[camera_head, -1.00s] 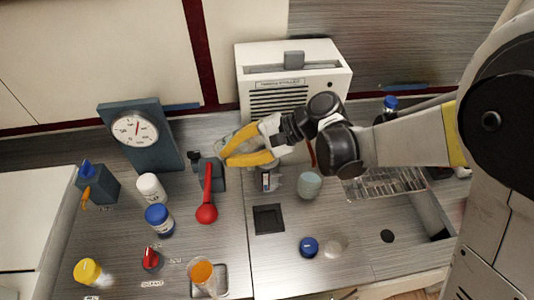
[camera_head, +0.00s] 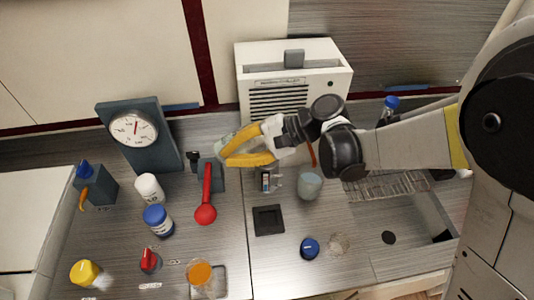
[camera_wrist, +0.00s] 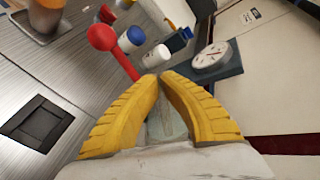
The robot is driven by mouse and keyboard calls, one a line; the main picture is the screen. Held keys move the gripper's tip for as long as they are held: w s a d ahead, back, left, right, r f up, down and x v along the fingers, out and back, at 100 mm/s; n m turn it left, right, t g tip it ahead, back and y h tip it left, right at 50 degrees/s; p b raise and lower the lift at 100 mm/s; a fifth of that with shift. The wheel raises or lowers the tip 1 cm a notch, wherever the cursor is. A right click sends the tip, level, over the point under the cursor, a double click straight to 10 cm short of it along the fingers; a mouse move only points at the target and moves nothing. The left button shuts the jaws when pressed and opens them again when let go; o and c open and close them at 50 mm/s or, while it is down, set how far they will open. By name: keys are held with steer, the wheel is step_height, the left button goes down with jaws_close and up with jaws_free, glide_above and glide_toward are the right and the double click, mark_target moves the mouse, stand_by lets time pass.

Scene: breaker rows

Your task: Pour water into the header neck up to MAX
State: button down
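My gripper (camera_head: 223,155) has yellow fingers and hangs above the counter in front of the white louvred unit (camera_head: 290,85). In the wrist view its fingers (camera_wrist: 161,80) close around a clear, pale grey-green vessel (camera_wrist: 166,125), which also shows beside the upper finger in the head view (camera_head: 226,140). Its water level cannot be made out. A small clear fitting with a marked strip (camera_head: 266,182) stands below and right of the gripper; I cannot tell whether it is the header neck. No MAX mark is readable.
A red-handled lever (camera_head: 206,200), a blue-lidded jar (camera_head: 157,220), a white bottle (camera_head: 149,188) and a dial gauge (camera_head: 133,128) stand left. A greyish cup (camera_head: 310,185) stands right, near a wire rack (camera_head: 390,186). A black square (camera_head: 268,220) lies on clear counter.

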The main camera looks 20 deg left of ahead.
steer(key=shift+w+d+f+n+g+y+b, duration=0.15)
steer(key=shift+d+n+g+y+b, duration=0.2)
steer(key=shift+y+b, duration=1.2)
stand_by(2.3)
steer(key=shift+w+d+r+g+b, duration=0.25)
steer(key=shift+r+g+b, duration=0.2)
steer(key=shift+b, duration=1)
stand_by(0.7)
steer(key=shift+s, duration=0.1)
